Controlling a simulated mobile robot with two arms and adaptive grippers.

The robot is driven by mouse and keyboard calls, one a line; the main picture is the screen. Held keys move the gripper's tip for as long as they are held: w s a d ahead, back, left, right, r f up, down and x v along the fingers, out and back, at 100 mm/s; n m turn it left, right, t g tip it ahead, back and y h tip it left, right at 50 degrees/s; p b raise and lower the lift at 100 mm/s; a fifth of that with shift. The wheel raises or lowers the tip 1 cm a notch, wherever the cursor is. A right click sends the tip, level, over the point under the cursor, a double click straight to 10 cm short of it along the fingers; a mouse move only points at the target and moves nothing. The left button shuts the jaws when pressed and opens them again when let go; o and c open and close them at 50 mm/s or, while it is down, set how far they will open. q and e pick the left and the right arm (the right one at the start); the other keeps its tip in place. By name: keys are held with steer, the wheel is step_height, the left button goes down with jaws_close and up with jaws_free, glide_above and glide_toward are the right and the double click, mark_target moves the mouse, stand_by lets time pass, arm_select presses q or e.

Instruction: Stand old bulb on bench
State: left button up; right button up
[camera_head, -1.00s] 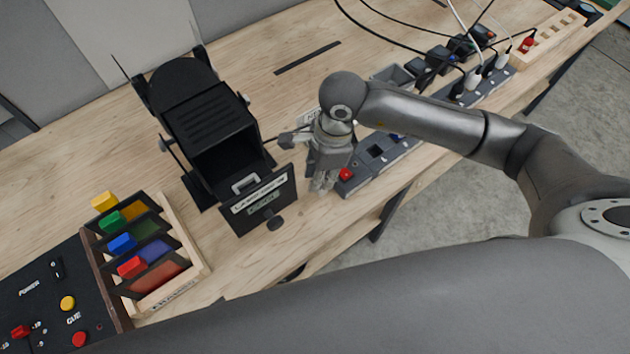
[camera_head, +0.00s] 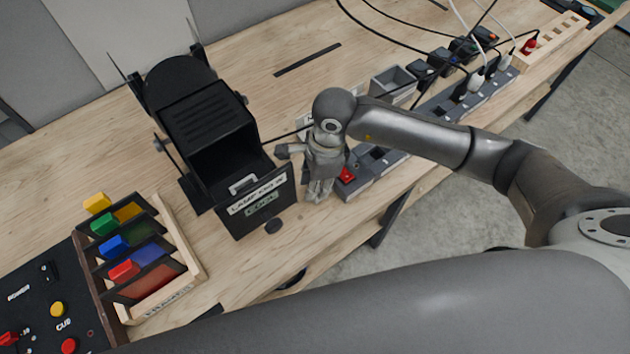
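No bulb can be made out. The black lamp house (camera_head: 195,115) stands on the wooden bench (camera_head: 240,285), with its labelled front door (camera_head: 258,208) at its open front; its inside is dark. My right gripper (camera_head: 318,192) points down just right of the door, beside the red switch (camera_head: 346,175) of the grey power strip. Its fingers look close together, but whether they are shut or hold anything cannot be told. My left gripper is out of view.
A grey open box (camera_head: 393,84) and black adapters (camera_head: 440,60) with cables lie behind my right arm. A wooden rack of coloured filters (camera_head: 145,255) and a black control panel (camera_head: 45,300) are at the left.

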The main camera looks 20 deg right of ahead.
steer(key=shift+o, duration=1)
steer(key=shift+r+p, duration=0.25)
steer(key=shift+p, duration=0.1)
step_height(320, 180, up, 12)
steer(key=d+b, duration=0.1)
steer(key=b, duration=0.3)
steer(key=shift+d+f, duration=0.15)
steer(key=shift+d, duration=0.25)
steer(key=shift+f, duration=0.1)
